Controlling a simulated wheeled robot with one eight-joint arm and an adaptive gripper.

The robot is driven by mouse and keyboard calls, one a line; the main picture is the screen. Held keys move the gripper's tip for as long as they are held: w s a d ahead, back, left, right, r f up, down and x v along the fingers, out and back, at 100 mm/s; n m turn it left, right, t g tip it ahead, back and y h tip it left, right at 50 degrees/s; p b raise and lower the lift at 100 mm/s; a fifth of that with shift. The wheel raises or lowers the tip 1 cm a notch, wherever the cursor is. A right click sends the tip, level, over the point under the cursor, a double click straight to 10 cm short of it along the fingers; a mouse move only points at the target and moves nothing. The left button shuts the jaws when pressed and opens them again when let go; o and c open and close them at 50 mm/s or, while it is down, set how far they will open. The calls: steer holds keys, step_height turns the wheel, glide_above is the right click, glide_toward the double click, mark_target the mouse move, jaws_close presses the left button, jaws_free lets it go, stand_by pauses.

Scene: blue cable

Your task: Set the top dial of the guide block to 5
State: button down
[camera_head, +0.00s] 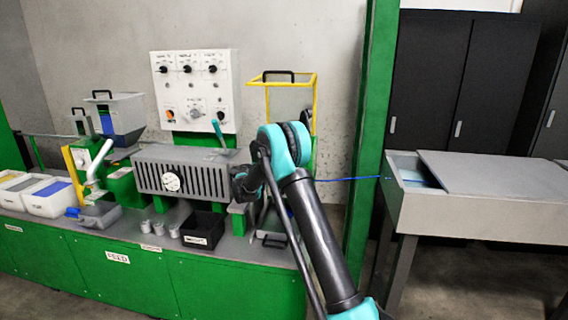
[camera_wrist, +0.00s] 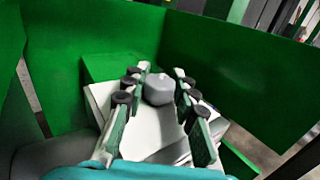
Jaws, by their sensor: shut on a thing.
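In the wrist view a grey faceted dial (camera_wrist: 159,90) sits between the fingers of my gripper (camera_wrist: 161,74), and the fingers are closed against its sides. Below it is a pale white block face (camera_wrist: 148,132), which I take as the guide block, with green panels around it. Any numbers or pointer on the dial cannot be read here. In the head view my gripper (camera_head: 243,186) is at the right end of the grey slotted housing, and my arm hides the dial and most of the block.
A grey slotted housing (camera_head: 205,176) with a white dial (camera_head: 172,182) stands left of my gripper. A black bin (camera_head: 203,230) sits below. A blue cable (camera_head: 350,179) runs right to a grey cabinet (camera_head: 470,212). A green post (camera_head: 372,120) rises right of my arm.

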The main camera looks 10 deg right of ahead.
stand_by(0.3)
steer(key=c, duration=1.2)
jaws_free()
steer(key=v, duration=1.2)
